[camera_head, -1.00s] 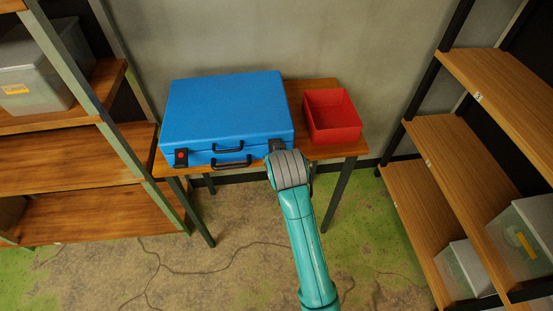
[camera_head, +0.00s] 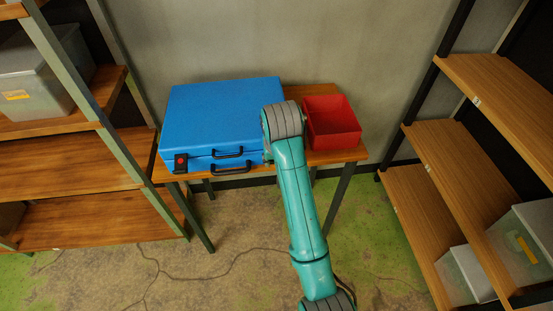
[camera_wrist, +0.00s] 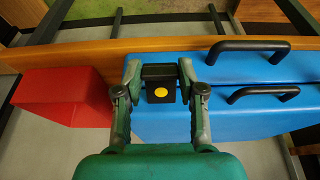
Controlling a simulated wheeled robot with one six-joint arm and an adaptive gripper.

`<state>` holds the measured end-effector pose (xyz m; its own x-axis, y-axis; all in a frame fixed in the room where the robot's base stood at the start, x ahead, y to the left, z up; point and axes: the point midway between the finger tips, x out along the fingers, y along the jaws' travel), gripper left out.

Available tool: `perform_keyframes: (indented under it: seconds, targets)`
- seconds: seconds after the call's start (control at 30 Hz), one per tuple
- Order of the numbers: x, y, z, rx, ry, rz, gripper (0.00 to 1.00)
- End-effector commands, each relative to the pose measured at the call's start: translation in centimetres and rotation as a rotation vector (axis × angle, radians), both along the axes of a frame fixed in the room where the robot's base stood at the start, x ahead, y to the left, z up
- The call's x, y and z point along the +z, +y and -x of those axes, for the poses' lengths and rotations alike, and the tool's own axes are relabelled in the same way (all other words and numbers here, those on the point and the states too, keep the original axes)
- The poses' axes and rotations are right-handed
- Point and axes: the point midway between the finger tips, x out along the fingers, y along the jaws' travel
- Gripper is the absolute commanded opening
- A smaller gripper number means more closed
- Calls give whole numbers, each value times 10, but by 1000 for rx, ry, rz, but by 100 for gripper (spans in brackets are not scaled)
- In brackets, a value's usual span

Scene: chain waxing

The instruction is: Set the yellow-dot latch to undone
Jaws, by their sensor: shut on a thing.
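The blue case (camera_head: 215,118) lies closed on the wooden table. Its yellow-dot latch, a black block with a yellow dot, shows in the wrist view (camera_wrist: 151,93). My gripper (camera_wrist: 160,74) has one finger on each side of this latch and is shut on it. In the head view my arm hides both the latch and the fingers. Another latch with a red dot (camera_head: 181,163) is at the left of the case front. Two black handles (camera_head: 228,152) lie between the latches. I cannot tell whether the yellow-dot latch is done up or undone.
A red open bin (camera_head: 332,122) stands on the table (camera_head: 318,157), right of the case and close to my arm. Shelves with bins stand at the left (camera_head: 75,160) and right (camera_head: 450,150). The floor in front is clear except for thin cracks or lines.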

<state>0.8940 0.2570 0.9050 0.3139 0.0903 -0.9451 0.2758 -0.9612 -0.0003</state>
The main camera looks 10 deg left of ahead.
Motion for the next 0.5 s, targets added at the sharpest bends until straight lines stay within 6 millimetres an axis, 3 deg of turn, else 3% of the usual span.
perform_keyframes:
  seconds: [0.2,0.23,0.3,0.5]
  targets:
    - [0,1,0,0,-2,-1,4]
    - [0,1,0,0,-2,-1,44]
    - [0,1,0,0,-2,-1,62]
    - [0,0,0,0,-2,-1,65]
